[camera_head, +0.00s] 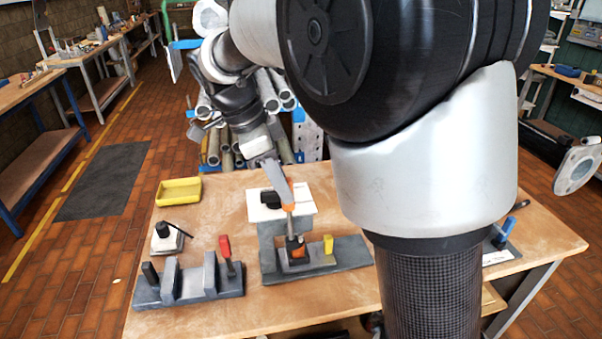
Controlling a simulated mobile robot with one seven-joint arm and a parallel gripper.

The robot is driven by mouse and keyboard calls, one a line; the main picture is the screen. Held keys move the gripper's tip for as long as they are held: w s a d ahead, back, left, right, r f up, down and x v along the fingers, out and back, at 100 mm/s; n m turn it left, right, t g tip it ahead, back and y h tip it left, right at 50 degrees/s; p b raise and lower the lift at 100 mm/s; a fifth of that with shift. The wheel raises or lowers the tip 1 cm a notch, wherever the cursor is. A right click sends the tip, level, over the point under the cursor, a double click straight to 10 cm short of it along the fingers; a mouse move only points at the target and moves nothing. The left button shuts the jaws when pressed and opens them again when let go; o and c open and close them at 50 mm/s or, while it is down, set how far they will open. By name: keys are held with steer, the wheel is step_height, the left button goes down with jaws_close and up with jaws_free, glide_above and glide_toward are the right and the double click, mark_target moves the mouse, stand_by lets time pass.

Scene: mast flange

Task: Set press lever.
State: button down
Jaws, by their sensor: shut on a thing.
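A grey fixture (345,252) stands at the middle of the wooden table. An upright metal lever (290,224) rises from a dark block with orange parts on this fixture, and its upper end shows orange. My gripper (284,193) reaches down from behind and is shut on the lever near its top. The fingertips are small in this view, so the exact contact is hard to see. A yellow upright piece (328,244) stands on the same fixture, to the right of the lever.
Another grey fixture (190,284) with a red handle (226,252) stands at the left. A small plate with a black knob (163,230) and a yellow tray (178,191) lie behind it. A white plate (303,203) lies behind the lever. My arm hides much of the table's right side.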

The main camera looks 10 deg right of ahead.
steer(key=shift+a+f+h, duration=0.2)
steer(key=shift+a+h, duration=0.6)
steer(key=shift+a, duration=0.3)
steer(key=c, duration=1.6)
jaws_free()
steer(key=shift+a, duration=0.15)
steer(key=shift+o, duration=0.2)
steer(key=p+v, duration=0.1)
steer(key=v, duration=1.6)
steer(key=shift+r, duration=0.2)
